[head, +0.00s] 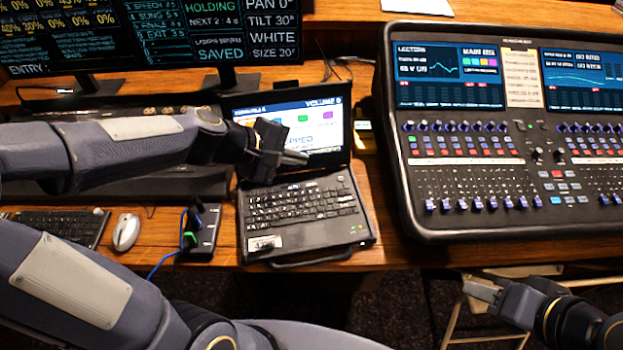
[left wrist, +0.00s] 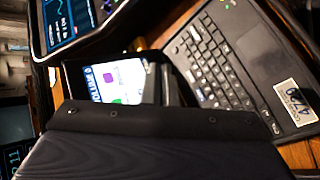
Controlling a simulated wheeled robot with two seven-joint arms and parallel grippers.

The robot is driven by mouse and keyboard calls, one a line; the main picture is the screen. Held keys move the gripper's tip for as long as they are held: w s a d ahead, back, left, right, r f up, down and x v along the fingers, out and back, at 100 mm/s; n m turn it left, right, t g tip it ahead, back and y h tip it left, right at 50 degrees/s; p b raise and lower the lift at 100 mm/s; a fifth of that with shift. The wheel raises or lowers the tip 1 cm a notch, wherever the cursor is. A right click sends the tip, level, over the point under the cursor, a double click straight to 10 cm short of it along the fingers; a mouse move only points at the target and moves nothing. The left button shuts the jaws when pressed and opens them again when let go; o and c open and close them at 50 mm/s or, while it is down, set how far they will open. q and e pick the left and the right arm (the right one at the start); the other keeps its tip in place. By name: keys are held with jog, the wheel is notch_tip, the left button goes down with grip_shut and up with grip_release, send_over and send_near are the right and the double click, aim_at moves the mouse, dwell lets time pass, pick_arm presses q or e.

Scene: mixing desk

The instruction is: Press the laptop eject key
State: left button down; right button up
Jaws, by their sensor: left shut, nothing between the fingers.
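The black laptop (head: 305,235) stands open on the wooden desk, its lit screen (head: 325,128) tilted back and its keyboard (head: 305,202) facing up. I cannot pick out the eject key by its marking. My left gripper (head: 303,158) is shut and empty.
A large mixing console (head: 480,225) stands right of the laptop. A small black box (head: 200,235) with cables, a white mouse (head: 126,232) and another keyboard (head: 60,227) lie to the left. Monitors (head: 150,40) stand behind. A yellow-lit box (head: 364,140) sits beside the screen.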

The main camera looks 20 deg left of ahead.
aim_at(307, 186)
pick_arm(q)
jog(key=w+f+n+y, duration=0.1)
jog(key=w+f+n, duration=0.5)
jog(key=w, duration=0.1)
jog(key=shift+w+f+y+p, duration=0.15)
jog(key=shift+w+y+p, duration=0.2)
jog(key=shift+p, duration=0.1)
notch_tip(307, 186, down, 9)
jog(key=b, duration=0.8)
jog(key=shift+b, duration=0.3)
dwell(1.0)
jog(key=shift+f+b, duration=0.3)
jog(key=shift+b, duration=0.15)
jog(key=shift+f+b, duration=0.35)
dwell(0.4)
jog(key=shift+r, duration=0.1)
jog(key=shift+r+p, duration=0.7)
jog(key=shift+p, duration=0.05)
